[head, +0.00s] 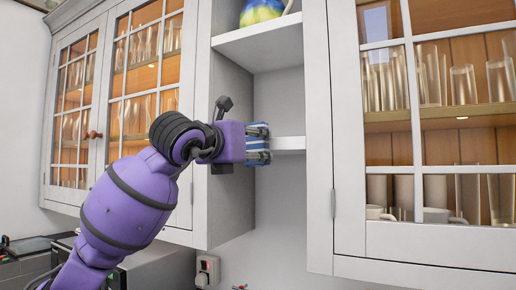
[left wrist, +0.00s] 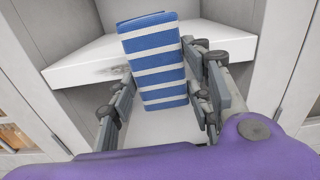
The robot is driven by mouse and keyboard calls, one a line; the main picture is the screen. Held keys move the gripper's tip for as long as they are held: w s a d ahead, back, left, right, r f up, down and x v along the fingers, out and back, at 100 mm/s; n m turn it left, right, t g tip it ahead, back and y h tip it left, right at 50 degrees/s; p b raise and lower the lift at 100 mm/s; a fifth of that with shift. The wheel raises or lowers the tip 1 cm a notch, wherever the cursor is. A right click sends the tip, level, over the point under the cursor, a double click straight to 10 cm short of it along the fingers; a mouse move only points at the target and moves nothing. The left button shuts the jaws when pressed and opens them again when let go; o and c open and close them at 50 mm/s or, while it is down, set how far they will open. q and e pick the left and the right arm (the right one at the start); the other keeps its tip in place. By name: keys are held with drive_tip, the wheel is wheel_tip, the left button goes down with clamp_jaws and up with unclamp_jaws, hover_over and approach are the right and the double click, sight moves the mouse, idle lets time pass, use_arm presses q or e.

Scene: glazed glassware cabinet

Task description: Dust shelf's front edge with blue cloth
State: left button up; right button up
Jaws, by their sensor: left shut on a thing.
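My left gripper (head: 258,144) reaches in from the left to the open shelf niche between the glazed cabinets. It is shut on a folded blue-and-white striped cloth (left wrist: 154,63), which sits between its fingers in the left wrist view. A little of the cloth's blue shows by the fingers in the head view. The white shelf (left wrist: 215,38) runs behind the cloth, with a dark smudge of dust (left wrist: 107,69) on its front edge left of the cloth. In the head view the shelf (head: 290,143) shows right of the fingers. I cannot tell whether the cloth touches the edge. My right gripper is out of view.
An upper shelf (head: 262,38) holds a colourful jug (head: 262,11). Glazed cabinets with glasses (head: 463,85) stand on both sides, and their frames (head: 319,130) bound the niche. A wall socket (head: 207,270) and a dark appliance (head: 155,270) are below.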

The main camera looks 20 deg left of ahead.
use_arm(q)
drive_tip(key=a, duration=0.9)
drive_tip(key=shift+w, duration=0.35)
idle(0.4)
drive_tip(key=s, duration=0.6)
drive_tip(key=shift+a, duration=0.25)
drive_tip(key=s, duration=0.3)
drive_tip(key=shift+a, duration=0.1)
idle(0.4)
drive_tip(key=shift+w, duration=0.1)
